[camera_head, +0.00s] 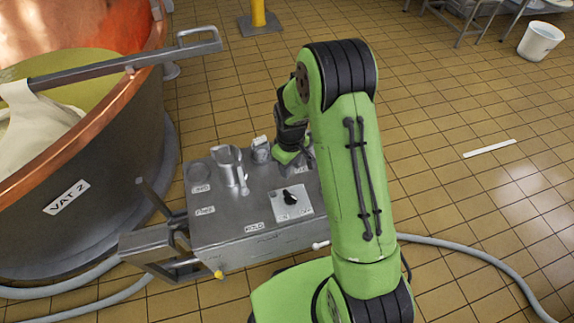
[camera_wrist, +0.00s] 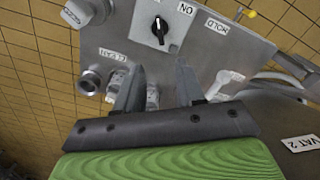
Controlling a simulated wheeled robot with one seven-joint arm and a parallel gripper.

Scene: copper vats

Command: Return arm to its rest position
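My green arm (camera_head: 350,165) is raised in the middle of the head view and bends down over the back of a grey metal control box (camera_head: 240,235). My gripper (camera_wrist: 160,72) is open in the wrist view, its two grey fingers apart with the box's grey panel visible between them. Nothing is held. In the head view, my arm and wrist hide the fingertips. The box carries a black rotary knob (camera_head: 289,196) on a light plate, which also shows in the wrist view (camera_wrist: 160,30) beside an "ON" label.
A copper-rimmed vat labelled VAT 2 (camera_head: 68,197) stands at the left, with a metal bar across it. Metal fittings (camera_head: 230,168) rise from the box. A grey hose (camera_head: 480,258) lies on the tiles at right. A white bucket (camera_head: 540,41) stands far right. Right-hand floor is mostly clear.

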